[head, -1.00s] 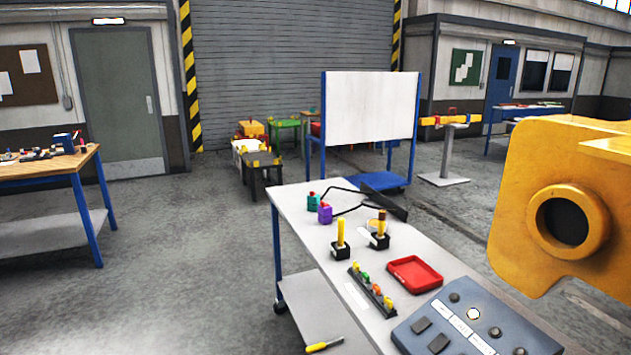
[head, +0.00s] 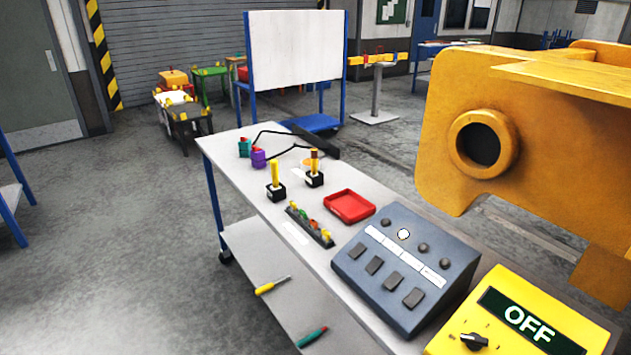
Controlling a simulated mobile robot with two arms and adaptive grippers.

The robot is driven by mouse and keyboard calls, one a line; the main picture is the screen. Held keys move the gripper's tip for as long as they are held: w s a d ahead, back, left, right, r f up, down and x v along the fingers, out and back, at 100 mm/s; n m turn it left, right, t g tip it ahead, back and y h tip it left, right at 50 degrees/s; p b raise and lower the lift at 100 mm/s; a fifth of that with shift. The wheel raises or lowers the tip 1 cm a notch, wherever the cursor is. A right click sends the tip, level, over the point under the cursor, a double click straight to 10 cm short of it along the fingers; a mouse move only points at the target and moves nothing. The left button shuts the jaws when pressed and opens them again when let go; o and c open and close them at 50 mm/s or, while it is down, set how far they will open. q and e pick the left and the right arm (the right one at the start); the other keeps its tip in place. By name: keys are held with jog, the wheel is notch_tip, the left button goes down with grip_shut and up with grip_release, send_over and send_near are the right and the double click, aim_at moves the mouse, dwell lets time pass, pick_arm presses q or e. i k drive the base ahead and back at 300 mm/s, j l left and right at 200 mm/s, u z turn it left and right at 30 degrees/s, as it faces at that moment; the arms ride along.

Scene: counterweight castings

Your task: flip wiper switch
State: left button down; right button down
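A grey-blue sloped control panel (head: 405,262) stands on the near part of the grey table. It has a row of round knobs or lamps, one of them lit pale (head: 403,234), above a white label strip. Below the strip are several dark square rocker switches (head: 375,265); the label text is too small to read, so I cannot tell which is the wiper switch. To its right is a yellow box (head: 515,322) with a display reading OFF and a black rotary knob (head: 474,341). Neither of my grippers is in view.
The table (head: 240,190) also carries a red tray (head: 349,206), a strip of small coloured pieces (head: 310,226), two joysticks and teal and purple connectors. A large yellow casting (head: 545,135) stands right of the table. Open floor (head: 120,230) lies to the left.

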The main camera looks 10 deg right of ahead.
aim_at(416, 294)
jog(key=j+z, duration=0.1)
jog(key=z, duration=1.5)
